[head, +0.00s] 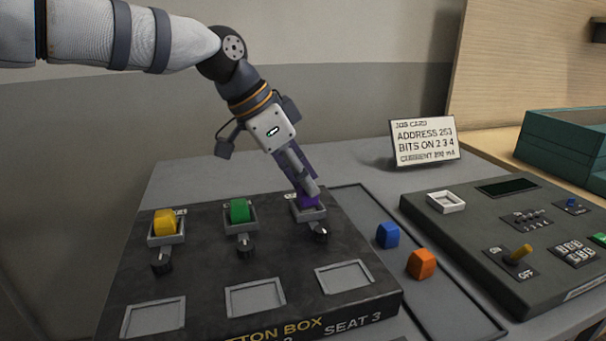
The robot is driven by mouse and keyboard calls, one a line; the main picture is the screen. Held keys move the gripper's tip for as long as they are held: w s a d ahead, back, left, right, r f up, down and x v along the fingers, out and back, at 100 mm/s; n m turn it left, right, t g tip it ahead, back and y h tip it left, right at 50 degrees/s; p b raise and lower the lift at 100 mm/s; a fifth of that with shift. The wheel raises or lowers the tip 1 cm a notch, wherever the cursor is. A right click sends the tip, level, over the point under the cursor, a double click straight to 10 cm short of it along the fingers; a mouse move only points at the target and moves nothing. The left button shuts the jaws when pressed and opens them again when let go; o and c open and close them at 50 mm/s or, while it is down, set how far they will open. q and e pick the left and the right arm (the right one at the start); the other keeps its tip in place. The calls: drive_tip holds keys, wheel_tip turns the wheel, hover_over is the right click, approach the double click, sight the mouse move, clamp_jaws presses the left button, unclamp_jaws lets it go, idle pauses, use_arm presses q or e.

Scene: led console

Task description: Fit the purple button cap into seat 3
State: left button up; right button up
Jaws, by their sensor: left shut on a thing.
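My left gripper (309,190) reaches in from the upper left, pointing down, shut on the purple button cap (308,201). The cap is at the rightmost back seat (297,214) of the dark button box (345,237), behind a black knob (320,235). The gripper partly hides the cap, and I cannot tell whether it is fully down in the seat. The "SEAT 3" label is on the box's front right edge, in line with this column. My right gripper is not in view.
A yellow cap (165,222) and a green cap (239,211) sit in the other back seats. A blue cap (387,235) and an orange cap (422,263) lie right of the box. A switch console (470,240) and job card (425,141) stand further right.

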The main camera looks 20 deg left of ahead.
use_arm(q)
drive_tip(key=shift+f, duration=0.85)
idle(0.6)
drive_tip(key=o, duration=1.1)
drive_tip(key=shift+o, duration=0.2)
drive_tip(key=v, duration=1.2)
